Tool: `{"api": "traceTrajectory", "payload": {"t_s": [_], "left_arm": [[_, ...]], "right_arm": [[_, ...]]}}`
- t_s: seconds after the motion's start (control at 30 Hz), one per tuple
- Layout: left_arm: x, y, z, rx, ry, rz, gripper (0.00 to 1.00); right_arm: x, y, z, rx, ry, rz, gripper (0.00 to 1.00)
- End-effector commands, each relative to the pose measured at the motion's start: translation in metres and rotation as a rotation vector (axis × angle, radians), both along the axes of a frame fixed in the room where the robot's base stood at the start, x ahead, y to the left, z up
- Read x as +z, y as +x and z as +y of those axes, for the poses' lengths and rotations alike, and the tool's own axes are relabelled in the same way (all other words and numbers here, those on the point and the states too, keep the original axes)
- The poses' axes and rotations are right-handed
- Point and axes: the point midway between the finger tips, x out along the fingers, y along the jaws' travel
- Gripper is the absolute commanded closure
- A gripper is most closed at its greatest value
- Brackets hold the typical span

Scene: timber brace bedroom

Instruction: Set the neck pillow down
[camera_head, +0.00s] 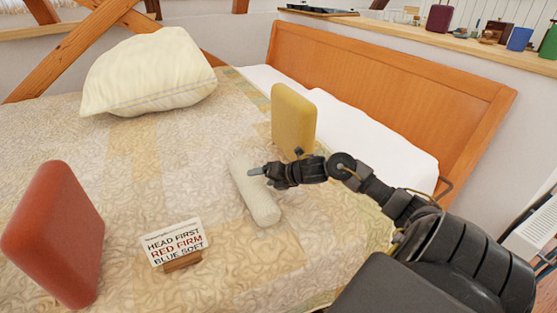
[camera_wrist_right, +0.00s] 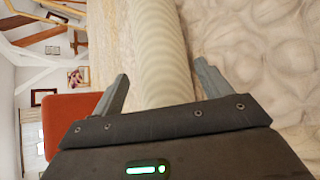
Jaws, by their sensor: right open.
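The neck pillow (camera_head: 256,192), a cream roll, lies on the quilted bed, tilted lengthwise away from me. My right gripper (camera_head: 256,172) is over its right side near the middle, hiding a little of it. In the right wrist view the ribbed neck pillow (camera_wrist_right: 158,45) runs up between the two spread fingers of the open right gripper (camera_wrist_right: 164,80). There are visible gaps beside both fingers; whether either touches cannot be told. My left gripper is not in view.
A red block-shaped cushion (camera_head: 58,235) stands front left, beside a sign (camera_head: 175,245) reading "HEAD FIRST RED FIRM BLUE SOFT". A yellow cushion (camera_head: 293,120) stands behind the roll, near white pillows (camera_head: 370,140). A large cream pillow (camera_head: 150,72) lies back left. Bare quilt (camera_head: 170,165) lies between.

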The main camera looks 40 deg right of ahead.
Motion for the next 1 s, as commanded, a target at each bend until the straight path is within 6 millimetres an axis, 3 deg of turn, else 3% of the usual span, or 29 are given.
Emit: {"api": "traceTrajectory", "payload": {"t_s": [0.2, 0.4, 1.0], "left_arm": [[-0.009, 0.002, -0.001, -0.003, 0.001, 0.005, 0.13], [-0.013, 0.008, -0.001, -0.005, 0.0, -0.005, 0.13], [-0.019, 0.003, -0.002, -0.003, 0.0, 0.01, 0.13]], "right_arm": [[0.022, -0.039, -0.011, 0.002, -0.003, 0.003, 0.23], [0.035, -0.06, -0.017, 0.001, -0.001, 0.003, 0.23], [0.042, -0.069, -0.019, 0.001, 0.001, 0.0, 0.23]]}}
